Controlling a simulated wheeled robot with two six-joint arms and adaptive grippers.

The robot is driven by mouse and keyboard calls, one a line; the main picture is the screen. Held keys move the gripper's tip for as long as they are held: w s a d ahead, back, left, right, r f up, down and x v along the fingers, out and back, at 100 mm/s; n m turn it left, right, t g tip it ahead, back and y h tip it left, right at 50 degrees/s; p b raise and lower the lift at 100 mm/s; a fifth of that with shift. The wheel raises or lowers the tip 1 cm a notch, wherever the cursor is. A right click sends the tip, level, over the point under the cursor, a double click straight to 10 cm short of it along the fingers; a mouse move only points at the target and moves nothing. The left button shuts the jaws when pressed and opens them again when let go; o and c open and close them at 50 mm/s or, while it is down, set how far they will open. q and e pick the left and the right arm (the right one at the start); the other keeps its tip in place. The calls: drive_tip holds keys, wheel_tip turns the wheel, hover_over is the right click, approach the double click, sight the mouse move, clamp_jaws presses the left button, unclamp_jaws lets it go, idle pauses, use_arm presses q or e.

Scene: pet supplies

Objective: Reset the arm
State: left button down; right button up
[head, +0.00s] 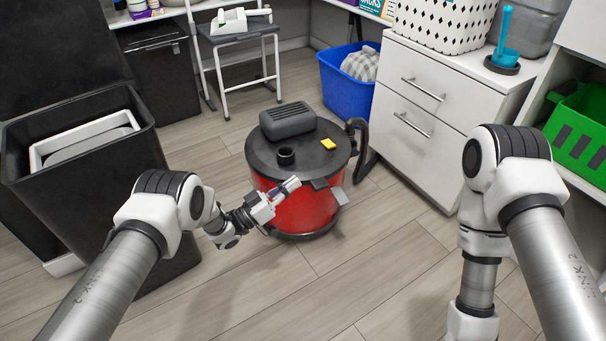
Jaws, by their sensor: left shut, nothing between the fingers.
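My left gripper (287,189) is shut and empty. In the head view it is in front of the red canister vacuum (300,208), at the side of its drum just below the black lid. I cannot tell whether it touches the vacuum. My right arm comes in from the right and bends downward. Its gripper is not in view.
A black bin (137,187) with a white frame inside stands at the left. A blue tub (344,97) is behind the vacuum. A white drawer cabinet (408,150) and a green crate (580,135) are at the right. The wooden floor (300,290) in front is clear.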

use_arm(q)
drive_tip(key=p+v, duration=0.1)
drive_tip(key=v, duration=0.4)
wheel_tip(320, 180, up, 6)
drive_tip(key=w+a+n+t+y+p, duration=0.1)
drive_tip(key=w+p, duration=0.1)
drive_tip(key=s+a+f+n+g+y+p, duration=0.1)
drive_tip(key=s+a+f+n+y, duration=0.35)
drive_tip(key=s+y, duration=0.2)
drive_tip(key=s+a+f+n+g+y+p, duration=0.1)
drive_tip(key=s+a+f+n+g+y, duration=0.15)
drive_tip(key=s+f+y, duration=0.35)
drive_tip(key=s+a+f+g+y+p, duration=0.15)
drive_tip(key=s+a+g, duration=0.3)
drive_tip(key=s, duration=1.05)
drive_tip(key=s+a+f+g+y+b, duration=0.1)
drive_tip(key=s+a+g+y, duration=0.3)
drive_tip(key=s, duration=1)
wheel_tip(320, 180, up, 37)
drive_tip(key=g+h+p, duration=0.1)
drive_tip(key=p, duration=3.6)
drive_tip(key=shift+w+d+r+n+p, duration=0.15)
drive_tip(key=shift+w+d+n+p, duration=0.15)
drive_tip(key=shift+n+p, duration=0.1)
